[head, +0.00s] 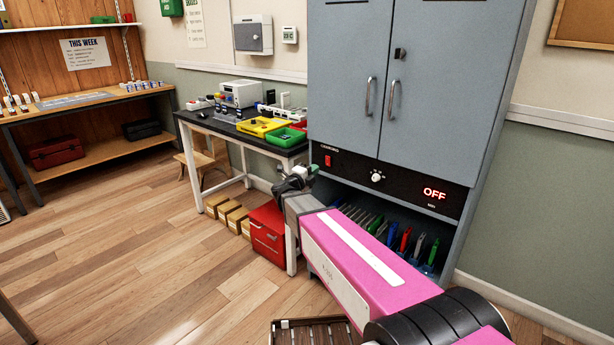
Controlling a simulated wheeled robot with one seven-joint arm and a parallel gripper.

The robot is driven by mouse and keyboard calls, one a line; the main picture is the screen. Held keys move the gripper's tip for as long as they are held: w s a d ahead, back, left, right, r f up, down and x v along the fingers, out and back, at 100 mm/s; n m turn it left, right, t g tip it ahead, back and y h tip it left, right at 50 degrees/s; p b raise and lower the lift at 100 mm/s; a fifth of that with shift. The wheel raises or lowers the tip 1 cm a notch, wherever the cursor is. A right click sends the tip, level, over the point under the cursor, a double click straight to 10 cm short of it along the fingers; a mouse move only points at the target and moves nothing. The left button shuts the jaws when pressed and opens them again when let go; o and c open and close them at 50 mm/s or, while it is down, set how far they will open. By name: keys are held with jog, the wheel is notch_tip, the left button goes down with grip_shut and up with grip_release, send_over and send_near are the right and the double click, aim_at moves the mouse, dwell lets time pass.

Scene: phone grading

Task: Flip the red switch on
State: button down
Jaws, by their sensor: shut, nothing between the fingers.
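The red switch (327,160) is a small red rocker on the left end of the black control panel (350,171) of the grey cabinet. A red display (434,193) on the panel's right end reads OFF. A white knob (377,177) sits between them. My gripper (297,178) is at the end of my pink arm, to the lower left of the switch in the picture. It is small and dark here and looks shut and empty. I cannot tell its exact distance from the panel.
The cabinet doors (375,75) above the panel are closed. Below, an open bay holds several upright coloured devices (405,240). A black workbench (225,128) with trays stands to the left. A red drawer box (267,233) is on the floor. The wooden floor at left is clear.

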aim_at(328, 159)
jog(key=x, duration=0.7)
jog(key=shift+r, duration=0.1)
jog(key=shift+w+d, duration=0.2)
jog(key=shift+s, duration=0.15)
